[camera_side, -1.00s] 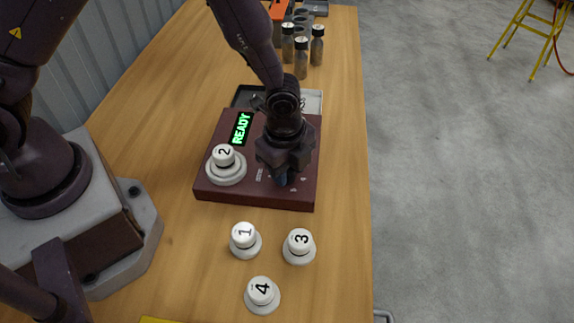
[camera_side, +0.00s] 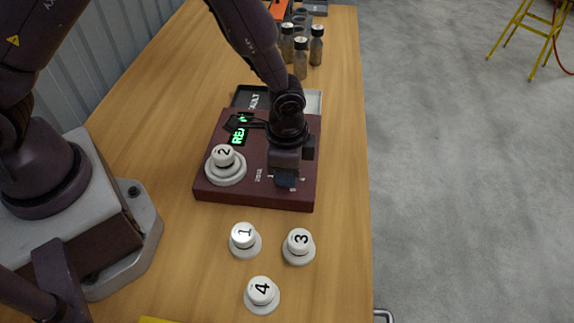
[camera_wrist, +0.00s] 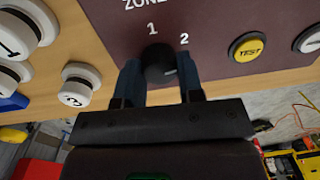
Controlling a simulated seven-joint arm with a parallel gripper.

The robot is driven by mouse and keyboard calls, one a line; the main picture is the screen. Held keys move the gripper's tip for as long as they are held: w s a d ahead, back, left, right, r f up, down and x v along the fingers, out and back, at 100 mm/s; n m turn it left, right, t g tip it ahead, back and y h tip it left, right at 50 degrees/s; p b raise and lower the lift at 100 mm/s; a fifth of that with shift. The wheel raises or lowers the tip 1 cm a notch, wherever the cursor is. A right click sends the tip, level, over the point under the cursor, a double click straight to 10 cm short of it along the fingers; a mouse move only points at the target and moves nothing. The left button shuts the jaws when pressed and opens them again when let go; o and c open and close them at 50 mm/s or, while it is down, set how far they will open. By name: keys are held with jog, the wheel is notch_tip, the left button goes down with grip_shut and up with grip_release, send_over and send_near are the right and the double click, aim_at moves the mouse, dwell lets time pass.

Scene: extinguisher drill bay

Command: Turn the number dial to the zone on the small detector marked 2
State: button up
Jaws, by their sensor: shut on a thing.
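The dark red panel (camera_side: 230,185) lies on the wooden table. Its small black number dial (camera_wrist: 158,63) sits below the word ZONE, near the printed numbers 1 and 2. My gripper (camera_wrist: 160,72) is shut on the dial, with a blue finger on each side. In the side view my gripper (camera_side: 286,182) points down at the panel and hides the dial. I cannot tell which number the dial points to. The white detector marked 2 (camera_side: 225,164) sits on a round base on the panel's left.
White detectors marked 1 (camera_side: 243,237), 3 (camera_side: 299,244) and 4 (camera_side: 262,292) stand on the table in front of the panel. A yellow TEST button (camera_wrist: 249,46) is right of the dial. A grey tray (camera_side: 314,101) and several capped jars (camera_side: 301,57) are behind.

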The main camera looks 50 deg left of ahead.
jog(key=shift+n, duration=1.7)
jog(key=o, duration=0.9)
jog(key=r, duration=1.3)
jog(key=shift+s+d, duration=0.1)
jog(key=shift+d, duration=0.2)
